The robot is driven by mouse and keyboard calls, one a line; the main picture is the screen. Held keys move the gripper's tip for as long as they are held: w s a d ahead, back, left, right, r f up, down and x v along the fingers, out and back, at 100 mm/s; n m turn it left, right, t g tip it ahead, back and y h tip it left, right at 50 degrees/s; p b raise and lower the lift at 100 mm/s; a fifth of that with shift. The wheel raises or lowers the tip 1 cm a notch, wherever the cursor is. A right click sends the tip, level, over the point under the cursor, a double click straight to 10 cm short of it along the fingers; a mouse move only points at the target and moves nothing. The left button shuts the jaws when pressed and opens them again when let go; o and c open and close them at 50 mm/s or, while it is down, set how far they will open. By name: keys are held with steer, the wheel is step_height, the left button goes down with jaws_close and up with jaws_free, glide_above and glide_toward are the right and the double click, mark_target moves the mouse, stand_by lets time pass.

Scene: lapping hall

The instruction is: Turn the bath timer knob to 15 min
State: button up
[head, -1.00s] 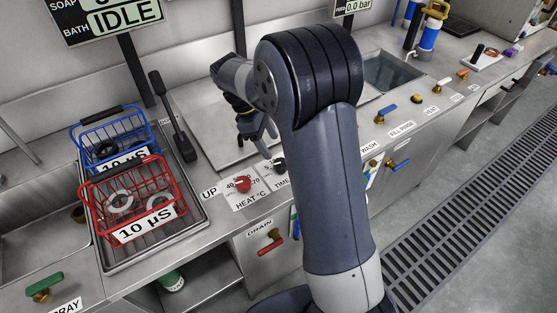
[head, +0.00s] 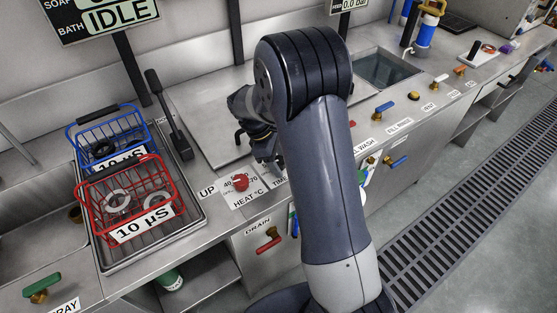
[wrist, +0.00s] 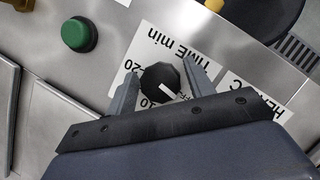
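The bath timer knob (wrist: 160,83) is a black round knob on a white plate marked "TIME min" (wrist: 173,42) in the wrist view. Its white pointer line points to the lower right, towards a partly hidden "OFF" mark; "20" and "10" show on its left side. My gripper (wrist: 159,68) is open, one finger on each side of the knob. I cannot tell whether the fingers touch it. In the head view my gripper (head: 268,163) is low over the counter and hides the knob; part of the "TIME" label (head: 280,181) shows.
The red heat knob (head: 240,182) is close left of my gripper. A red basket (head: 130,200) and a blue basket (head: 107,135) stand in a tray further left. A green button (wrist: 78,34) is near the timer plate. The bath display (head: 120,22) reads IDLE.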

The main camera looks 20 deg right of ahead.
steer(key=c, duration=0.8)
steer(key=shift+m, duration=0.3)
steer(key=m+p, duration=0.1)
steer(key=m, duration=0.1)
steer(key=m+g+y+p, duration=0.1)
steer(key=m, duration=0.1)
steer(key=shift+r+g, duration=0.1)
steer(key=shift+g, duration=0.2)
steer(key=m+y, duration=0.1)
steer(key=m, duration=0.2)
steer(key=m+g+y, duration=0.1)
steer(key=m, duration=0.1)
steer(key=shift+m+p, duration=0.4)
steer(key=m+y, duration=0.1)
steer(key=m, duration=0.2)
steer(key=m+y, duration=0.2)
steer(key=m, duration=0.2)
steer(key=m+t, duration=0.1)
steer(key=m, duration=0.2)
steer(key=m+t+y, duration=0.1)
steer(key=m, duration=0.2)
steer(key=shift+y, duration=0.3)
steer(key=shift+m, duration=0.3)
